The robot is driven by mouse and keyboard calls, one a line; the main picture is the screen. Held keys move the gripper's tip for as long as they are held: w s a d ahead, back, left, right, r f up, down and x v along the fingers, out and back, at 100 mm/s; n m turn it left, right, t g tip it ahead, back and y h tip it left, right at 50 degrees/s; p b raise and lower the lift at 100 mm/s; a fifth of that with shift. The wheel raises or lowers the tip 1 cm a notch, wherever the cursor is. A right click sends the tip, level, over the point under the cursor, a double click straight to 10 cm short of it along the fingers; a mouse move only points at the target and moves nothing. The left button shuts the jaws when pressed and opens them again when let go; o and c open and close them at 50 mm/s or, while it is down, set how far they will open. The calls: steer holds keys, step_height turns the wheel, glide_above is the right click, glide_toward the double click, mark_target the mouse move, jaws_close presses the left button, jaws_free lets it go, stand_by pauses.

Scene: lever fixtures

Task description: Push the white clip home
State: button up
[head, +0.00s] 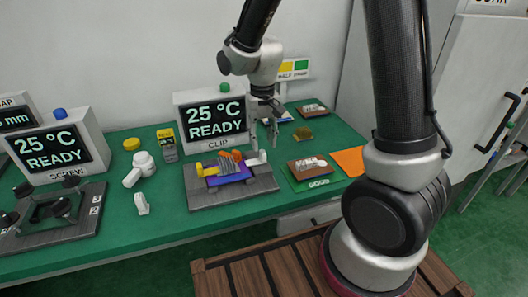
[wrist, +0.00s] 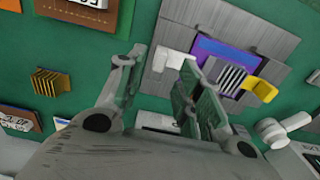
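The clip fixture is a grey plate (head: 262,183) on the green bench, below the CLIP display. A blue-purple board (head: 212,181) with a grey finned block (head: 231,165) lies on it. The white clip (head: 257,158) is at the board's right side; in the wrist view the white clip (wrist: 168,59) is left of the purple board (wrist: 208,47). I cannot tell whether it touches the board. A yellow clip (head: 205,171) is at the opposite side, and an orange part (head: 231,155) at the back. My gripper (head: 263,128) is open and empty, above the white clip's side.
The CLIP display (head: 213,113) reads 25 °C READY and stands behind the fixture. A board on the GOOD mat (head: 318,183) and an orange mat (head: 350,161) lie to the right. A white lever piece (head: 140,168) and a small white part (head: 141,204) are at left.

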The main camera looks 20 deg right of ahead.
mark_target(262, 151)
step_height(262, 151, down, 5)
steer(key=shift+f, duration=0.2)
steer(key=shift+c, duration=0.2)
jaws_close()
